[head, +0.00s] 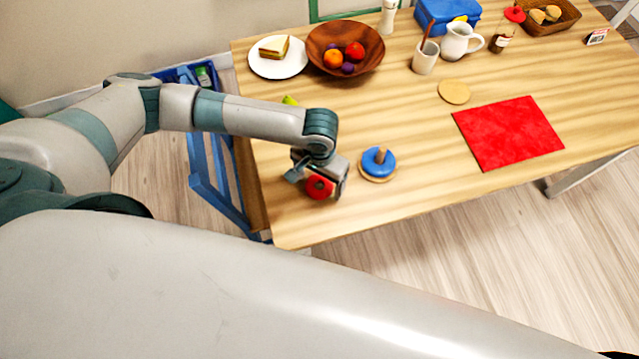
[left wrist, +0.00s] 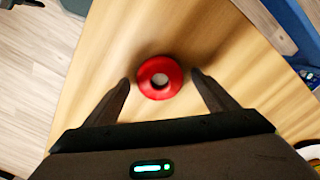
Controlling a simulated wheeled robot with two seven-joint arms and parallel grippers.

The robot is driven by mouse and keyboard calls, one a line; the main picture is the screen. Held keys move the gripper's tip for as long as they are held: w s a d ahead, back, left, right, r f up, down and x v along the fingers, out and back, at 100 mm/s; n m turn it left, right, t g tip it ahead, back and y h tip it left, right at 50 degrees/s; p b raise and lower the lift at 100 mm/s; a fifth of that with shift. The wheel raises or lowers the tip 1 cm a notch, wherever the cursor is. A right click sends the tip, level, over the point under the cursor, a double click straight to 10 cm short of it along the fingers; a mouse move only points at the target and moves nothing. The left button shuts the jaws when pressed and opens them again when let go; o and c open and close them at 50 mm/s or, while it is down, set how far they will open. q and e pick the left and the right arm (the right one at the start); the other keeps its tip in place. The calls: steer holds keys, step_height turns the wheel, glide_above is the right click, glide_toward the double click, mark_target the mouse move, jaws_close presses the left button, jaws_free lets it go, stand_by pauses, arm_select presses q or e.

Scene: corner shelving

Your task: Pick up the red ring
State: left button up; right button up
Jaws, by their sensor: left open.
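The red ring (head: 318,187) lies on the wooden table near its front left corner. It also shows in the left wrist view (left wrist: 146,84), flat, with a pale hole in its middle. My left gripper (head: 317,185) is over the ring, pointing down. In the left wrist view its two fingers (left wrist: 160,88) are apart, one on each side of the ring, with gaps between them and it. The gripper is open and empty. In the head view the gripper partly hides the ring. My right gripper is not in view.
A blue ring on a wooden peg stand (head: 378,162) stands just right of my left gripper. A red mat (head: 509,133) lies farther right. A fruit bowl (head: 372,76) and a plate (head: 262,68) stand at the back. The table's front edge is close to the red ring.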

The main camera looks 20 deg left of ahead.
arm_select(q)
steer(key=shift+c, duration=0.2)
steer(key=c, duration=1.1)
steer(key=shift+r, duration=0.15)
steer(key=shift+r, duration=0.25)
step_height(320, 180, up, 3)
steer(key=shift+r+b, duration=0.1)
steer(key=shift+b, duration=0.7)
steer(key=w+d+r+b, duration=0.1)
steer(key=w+d+r, duration=0.1)
steer(key=w, duration=0.1)
steer(key=w+d+r+b, duration=0.1)
steer(key=w+d+r, duration=0.1)
steer(key=w+d, duration=0.1)
steer(key=w+d+r+b, duration=0.1)
steer(key=w+d+r, duration=0.1)
steer(key=w+r, duration=0.1)
steer(key=shift+w+d+b, duration=0.1)
steer(key=shift+d+b, duration=0.05)
steer(key=shift+b, duration=0.15)
steer(key=shift+r, duration=0.1)
